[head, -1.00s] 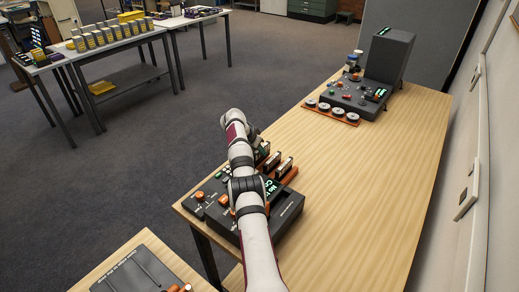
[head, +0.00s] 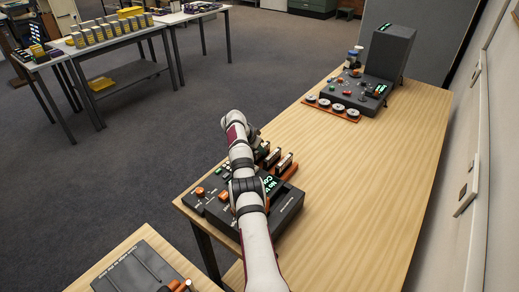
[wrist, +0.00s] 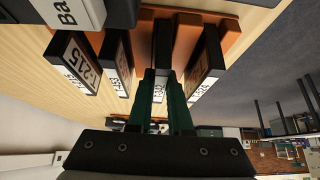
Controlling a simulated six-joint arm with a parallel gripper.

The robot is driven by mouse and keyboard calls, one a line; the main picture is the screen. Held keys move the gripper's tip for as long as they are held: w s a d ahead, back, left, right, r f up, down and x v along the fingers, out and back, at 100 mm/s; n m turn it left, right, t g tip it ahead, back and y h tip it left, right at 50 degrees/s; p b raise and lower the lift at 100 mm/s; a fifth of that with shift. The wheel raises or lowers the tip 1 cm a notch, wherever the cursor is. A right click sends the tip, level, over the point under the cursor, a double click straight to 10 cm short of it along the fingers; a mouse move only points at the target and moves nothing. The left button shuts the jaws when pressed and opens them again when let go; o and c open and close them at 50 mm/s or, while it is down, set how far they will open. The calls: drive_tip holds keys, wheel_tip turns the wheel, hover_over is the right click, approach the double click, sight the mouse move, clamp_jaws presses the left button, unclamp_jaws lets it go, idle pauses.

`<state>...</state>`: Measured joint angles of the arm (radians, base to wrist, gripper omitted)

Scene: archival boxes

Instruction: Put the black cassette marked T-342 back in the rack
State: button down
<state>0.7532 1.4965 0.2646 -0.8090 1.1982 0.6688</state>
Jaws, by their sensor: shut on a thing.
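My gripper (wrist: 164,85) has two green fingers, shut on a black cassette (wrist: 163,42). Its white label is mostly covered by the fingers, so I cannot read the whole mark. The held cassette stands between dividers of the orange rack (wrist: 230,36); I cannot tell whether it is fully seated. Other black cassettes stand to the left (wrist: 117,62) and right (wrist: 207,62) of it, and one at far left (wrist: 72,64) reads 215. In the head view, the rack (head: 291,173) and some cassettes (head: 284,161) show beside my arm, which hides the fingertips.
A dark console (head: 286,212) with a lit display stands by the rack on the wooden table (head: 375,190). Another console (head: 352,92) with several round reels is at the far end. The table's middle is clear. A wall runs along the right.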

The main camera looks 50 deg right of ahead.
idle(0.4)
drive_tip(key=c, duration=0.8)
unclamp_jaws()
drive_tip(key=shift+o, duration=0.2)
drive_tip(key=shift+r, duration=3.55)
